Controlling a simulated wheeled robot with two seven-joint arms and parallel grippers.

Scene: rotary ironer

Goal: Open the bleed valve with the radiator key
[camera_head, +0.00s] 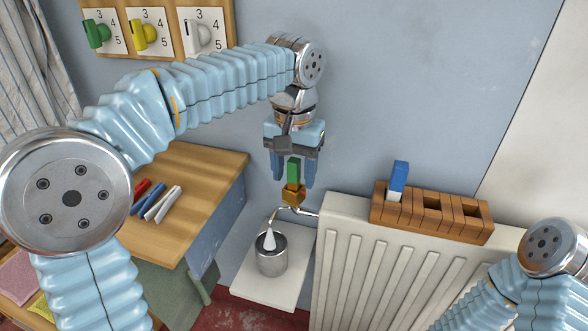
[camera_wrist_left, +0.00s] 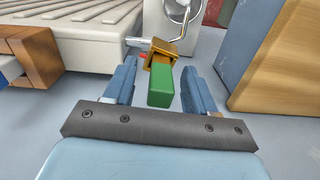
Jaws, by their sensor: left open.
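My left gripper (camera_head: 293,178) reaches down over the radiator's left end, its jaws open. A green block-shaped handle (camera_head: 293,170), seemingly the radiator key's, stands between its fingers. In the left wrist view the handle (camera_wrist_left: 160,86) shows gaps to both fingers (camera_wrist_left: 157,72). The handle's lower end meets a brass piece (camera_head: 293,195) at the bleed valve; I cannot tell where key and valve divide. A thin pipe (camera_head: 276,212) leads from there to above a metal cup (camera_head: 271,263), with a white drop shape (camera_head: 269,240) at its mouth. My right gripper is not in view.
The white radiator (camera_head: 365,265) carries a slotted wooden rack (camera_head: 430,214) with a blue-and-white piece (camera_head: 398,180). Red, blue and white pieces lie on the wooden table (camera_head: 200,200) at left. Three numbered dials hang on a wall board (camera_head: 225,12). The cup stands on a white slab (camera_head: 250,292).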

